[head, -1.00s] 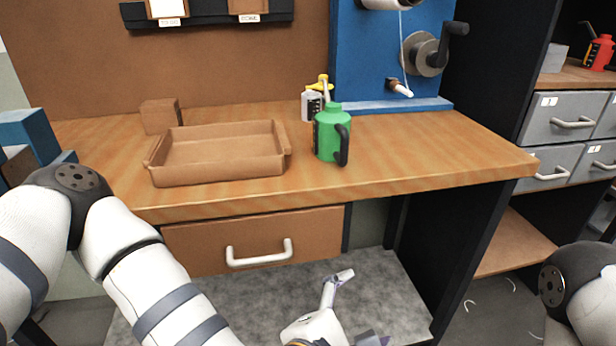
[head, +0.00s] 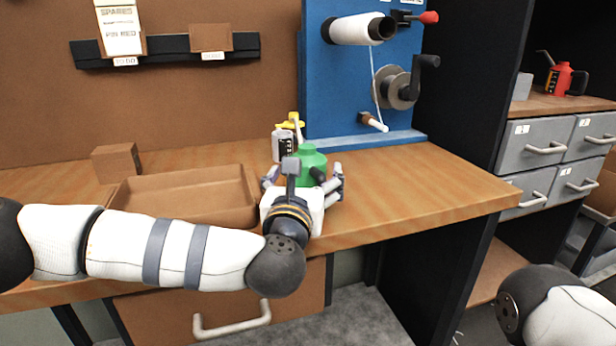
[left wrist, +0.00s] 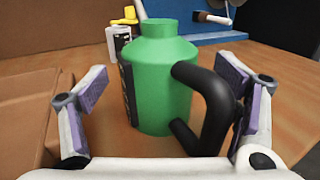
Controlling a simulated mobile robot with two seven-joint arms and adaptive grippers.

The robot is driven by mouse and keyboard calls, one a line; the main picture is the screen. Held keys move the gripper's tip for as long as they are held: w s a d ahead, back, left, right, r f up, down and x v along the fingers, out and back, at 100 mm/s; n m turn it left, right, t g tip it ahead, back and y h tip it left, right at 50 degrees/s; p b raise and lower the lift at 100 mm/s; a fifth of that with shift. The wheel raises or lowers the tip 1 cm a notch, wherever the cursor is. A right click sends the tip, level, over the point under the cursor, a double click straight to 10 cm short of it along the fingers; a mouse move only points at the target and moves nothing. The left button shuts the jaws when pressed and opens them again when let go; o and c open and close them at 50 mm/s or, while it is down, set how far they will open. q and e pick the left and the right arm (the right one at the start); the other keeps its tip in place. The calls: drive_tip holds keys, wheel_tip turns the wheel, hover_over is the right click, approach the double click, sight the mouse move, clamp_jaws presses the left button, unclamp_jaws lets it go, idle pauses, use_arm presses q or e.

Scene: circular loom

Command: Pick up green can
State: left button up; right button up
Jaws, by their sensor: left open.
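The green can (head: 311,158) stands upright on the wooden workbench, right of the tray. In the left wrist view the green can (left wrist: 160,85) fills the middle, with its black handle to the right. My left gripper (head: 304,180) is in front of the can and hides its lower part in the head view. In the left wrist view my left gripper (left wrist: 165,95) is open, one finger on each side of the can. The right finger is close to the handle; whether it touches cannot be told. My right gripper is not in view.
A brown tray (head: 122,192) lies left of the can, close to my left gripper. A white-and-grey container with a yellow top (head: 284,146) stands behind the can. A blue winder panel (head: 345,90) rises at the back. Bench space to the right (head: 420,185) is clear.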

sight(305, 159)
use_arm(q)
drive_tip(key=shift+w, duration=0.2)
drive_tip(key=c, duration=1.6)
wheel_tip(305, 159, up, 4)
drive_tip(key=shift+s, duration=0.15)
drive_tip(key=s+r, duration=0.3)
drive_tip(key=s, duration=0.1)
drive_tip(key=s+d+r+p, duration=0.1)
drive_tip(key=s+r, duration=0.2)
drive_tip(key=s, duration=0.2)
drive_tip(key=s+r+p, duration=0.1)
drive_tip(key=s+r, duration=0.2)
drive_tip(key=s, duration=0.1)
drive_tip(key=shift+s+d, duration=0.15)
drive_tip(key=shift+s, duration=0.25)
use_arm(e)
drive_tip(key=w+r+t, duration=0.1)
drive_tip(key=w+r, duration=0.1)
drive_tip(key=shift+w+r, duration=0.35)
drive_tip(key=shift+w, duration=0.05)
